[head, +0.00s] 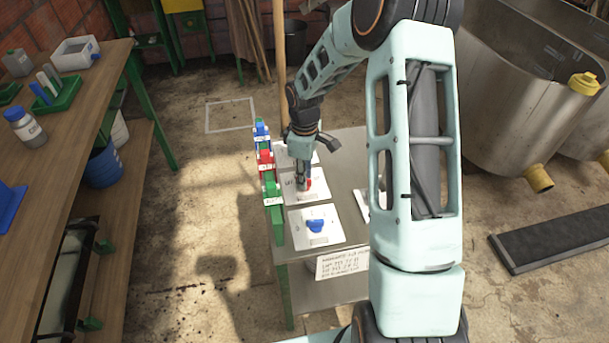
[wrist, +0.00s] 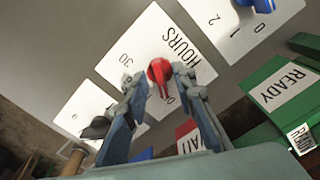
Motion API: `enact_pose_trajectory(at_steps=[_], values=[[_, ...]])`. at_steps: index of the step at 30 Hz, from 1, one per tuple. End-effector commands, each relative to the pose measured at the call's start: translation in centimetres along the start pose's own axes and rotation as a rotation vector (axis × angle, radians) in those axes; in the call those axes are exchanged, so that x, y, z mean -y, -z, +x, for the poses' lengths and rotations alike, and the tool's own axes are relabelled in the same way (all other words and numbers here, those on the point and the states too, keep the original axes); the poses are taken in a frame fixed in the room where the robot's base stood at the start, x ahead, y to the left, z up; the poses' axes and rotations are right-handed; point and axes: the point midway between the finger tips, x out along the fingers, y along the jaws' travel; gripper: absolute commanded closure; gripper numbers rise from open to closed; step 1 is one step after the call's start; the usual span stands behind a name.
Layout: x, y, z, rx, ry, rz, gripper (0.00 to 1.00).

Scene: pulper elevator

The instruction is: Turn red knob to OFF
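The red knob (wrist: 158,72) sits on a white plate (wrist: 150,50) marked HOURS, with "30" and "0" printed on it. In the wrist view, the knob's narrow end points down the picture, close to the "0". My gripper (wrist: 157,76) has its two fingers apart, one on each side of the knob, with gaps visible beside it. I cannot tell how deep the fingertips reach around it. In the head view, my gripper (head: 304,184) is over the middle plate and partly hides the red knob (head: 309,184).
A blue knob (head: 316,225) is on the nearer plate. Green, red and blue labelled blocks (head: 266,160) line the left edge of the metal table (head: 345,185). A black knob (wrist: 97,127) is on another plate. A wooden workbench (head: 75,130) stands left; steel tanks (head: 520,100) stand right.

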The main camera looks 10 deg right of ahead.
Motion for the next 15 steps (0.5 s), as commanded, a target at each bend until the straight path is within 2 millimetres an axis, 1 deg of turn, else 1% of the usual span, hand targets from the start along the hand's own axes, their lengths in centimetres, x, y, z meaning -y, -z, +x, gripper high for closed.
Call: enact_pose_trajectory(at_steps=[2,5,8,15], values=[[0.0,0.0,-0.2,0.000,0.000,0.001,0.75],[-0.1,0.0,-1.2,-0.001,-0.002,0.001,0.75],[-0.1,0.0,-3.0,-0.002,-0.004,0.002,0.75],[-0.1,0.0,-8.2,-0.002,-0.004,0.002,0.75]])
